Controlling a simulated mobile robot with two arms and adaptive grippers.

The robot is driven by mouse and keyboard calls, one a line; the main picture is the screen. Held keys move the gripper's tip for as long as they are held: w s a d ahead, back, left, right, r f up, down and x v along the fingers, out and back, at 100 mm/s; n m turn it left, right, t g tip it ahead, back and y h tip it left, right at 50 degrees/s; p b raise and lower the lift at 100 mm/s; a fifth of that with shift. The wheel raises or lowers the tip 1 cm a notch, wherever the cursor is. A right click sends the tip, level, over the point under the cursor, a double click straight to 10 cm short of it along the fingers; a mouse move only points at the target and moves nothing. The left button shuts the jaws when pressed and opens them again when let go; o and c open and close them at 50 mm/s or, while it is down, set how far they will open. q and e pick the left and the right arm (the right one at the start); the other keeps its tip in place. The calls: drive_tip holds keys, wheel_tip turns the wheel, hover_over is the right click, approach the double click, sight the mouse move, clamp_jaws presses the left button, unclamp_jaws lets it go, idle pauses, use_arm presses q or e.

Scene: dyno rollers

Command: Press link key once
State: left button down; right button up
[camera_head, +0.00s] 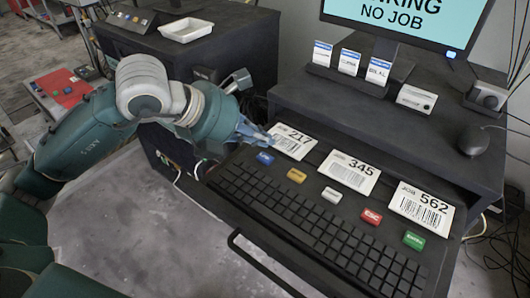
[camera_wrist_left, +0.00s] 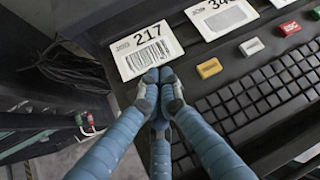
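A row of coloured keys runs above the black keyboard (camera_head: 320,220): a blue key (camera_head: 265,158), a yellow key (camera_head: 297,175), a white key (camera_head: 332,194), a red key (camera_head: 372,217) reading ESC and a green key (camera_head: 413,240). I cannot read which one says link. My left gripper (camera_head: 264,138) has its blue fingers drawn together, with nothing seen in them. In the left wrist view its fingertips (camera_wrist_left: 160,80) overlap the lower edge of the JOB 217 card (camera_wrist_left: 146,48). The blue key is hidden there, apparently behind the fingers. My right gripper is out of view.
Job cards 345 (camera_head: 349,173) and 562 (camera_head: 421,207) lie right of card 217 on the dark console. A handle bar (camera_head: 265,268) runs along the front.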

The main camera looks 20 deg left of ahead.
sight(262, 158)
use_arm(q)
wheel_tip(262, 158, up, 3)
drive_tip(key=shift+r+p, duration=0.15)
drive_tip(key=shift+p, duration=0.65)
